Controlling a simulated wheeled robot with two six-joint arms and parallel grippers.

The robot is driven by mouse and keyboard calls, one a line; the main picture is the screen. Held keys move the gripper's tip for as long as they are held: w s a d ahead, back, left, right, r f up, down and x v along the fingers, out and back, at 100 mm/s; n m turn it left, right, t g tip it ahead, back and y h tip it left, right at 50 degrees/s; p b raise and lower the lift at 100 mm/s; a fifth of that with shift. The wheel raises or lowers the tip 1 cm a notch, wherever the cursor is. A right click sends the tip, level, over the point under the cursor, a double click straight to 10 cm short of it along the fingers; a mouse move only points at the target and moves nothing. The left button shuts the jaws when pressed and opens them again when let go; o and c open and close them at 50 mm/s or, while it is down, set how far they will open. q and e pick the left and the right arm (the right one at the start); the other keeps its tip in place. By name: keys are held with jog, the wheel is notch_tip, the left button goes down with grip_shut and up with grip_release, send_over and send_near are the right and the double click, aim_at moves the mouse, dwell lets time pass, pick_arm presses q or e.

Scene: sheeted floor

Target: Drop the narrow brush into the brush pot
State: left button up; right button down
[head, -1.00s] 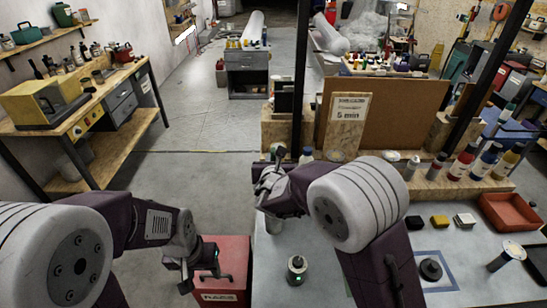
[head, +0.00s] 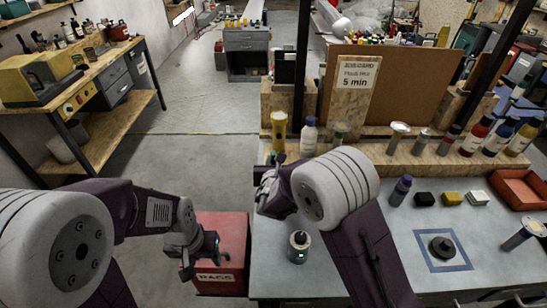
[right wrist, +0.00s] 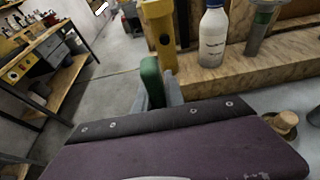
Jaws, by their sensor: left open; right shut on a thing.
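My right gripper (head: 270,172) is over the left end of the grey table, pointing toward the back ledge. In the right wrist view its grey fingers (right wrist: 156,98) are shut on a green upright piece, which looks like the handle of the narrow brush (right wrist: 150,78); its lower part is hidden. I cannot pick out the brush pot with certainty. A grey holder with a green top (right wrist: 262,28) stands on the wooden ledge, also in the head view (head: 340,134). My left gripper (head: 200,256) is open and empty beside the red box.
A yellow cylinder (head: 279,132) and a white bottle (head: 309,136) stand on the ledge (head: 375,155) near my right gripper. A red box (head: 232,240) stands left of the table; a red tray (head: 520,188) lies right.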

jog(key=shift+f+b, duration=0.55)
jog(key=shift+f, duration=0.85)
jog(key=c, duration=1.3)
grip_release()
jog(key=s+b, duration=0.2)
jog(key=s, duration=0.7)
jog(key=shift+s+b, duration=0.25)
jog(key=shift+b, duration=0.15)
